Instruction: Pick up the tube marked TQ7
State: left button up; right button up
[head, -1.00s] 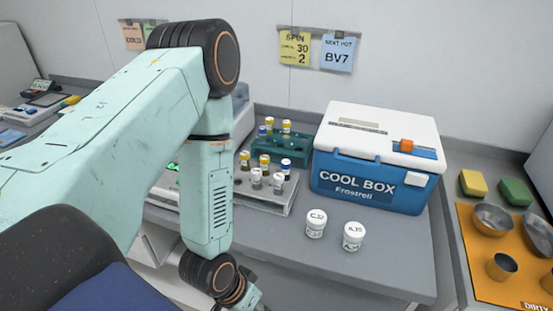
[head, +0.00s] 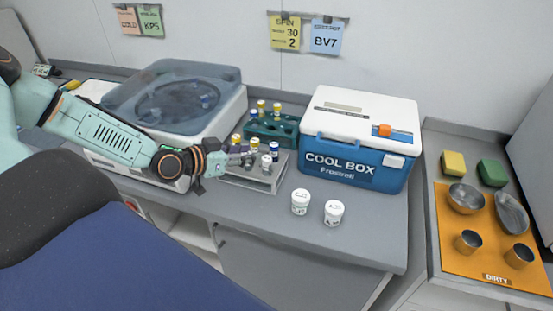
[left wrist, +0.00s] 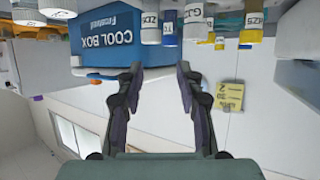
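Several capped tubes stand in the grey rack (head: 262,184) in front of the cool box, among them a blue-capped tube (head: 274,151), a yellow-capped tube (head: 255,143) and a white-capped tube (head: 266,162). I cannot read a TQ7 mark in the head view. My left gripper (head: 241,157) is at the rack's left side, close to the tubes. It also shows in the left wrist view (left wrist: 160,70), open and empty.
A teal rack (head: 291,131) with more tubes stands behind. The cool box (head: 340,178) is right of the racks, with two white jars (head: 300,202) (head: 334,213) in front. A centrifuge (head: 222,112) stands behind my left arm.

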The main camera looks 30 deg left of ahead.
aim_at(272, 146)
pick_arm(q)
jog(key=shift+w+a+f+b, duration=0.8)
jog(key=shift+w+a+b, duration=0.2)
jog(key=shift+w+b, duration=0.15)
jog(key=shift+w+d+f+b, duration=0.2)
jog(key=shift+w+d+b, duration=0.7)
jog(key=shift+w, duration=0.2)
jog(key=shift+w+d, duration=0.2)
jog(key=shift+w+f+b, duration=0.1)
jog(key=shift+w+b, duration=0.15)
jog(key=shift+b, duration=0.2)
jog(key=shift+w+a+f, duration=0.35)
jog(key=shift+w, duration=0.1)
jog(key=shift+w+f, duration=0.1)
jog(key=shift+w, duration=0.1)
jog(key=shift+w+d+f+b, duration=0.1)
jog(key=shift+w+d+b, duration=0.1)
jog(key=shift+w+b, duration=0.1)
jog(key=b+x, duration=0.1)
jog(key=x, duration=0.2)
jog(key=shift+w+d, duration=0.15)
jog(key=shift+d, duration=0.1)
jog(key=shift+w+f+b, duration=0.25)
jog(key=shift+w+b, duration=0.05)
jog(key=shift+w, duration=0.2)
jog(key=shift+d+r, duration=0.1)
pick_arm(e)
notch_tip(272, 146, down, 7)
jog(key=shift+a, duration=0.35)
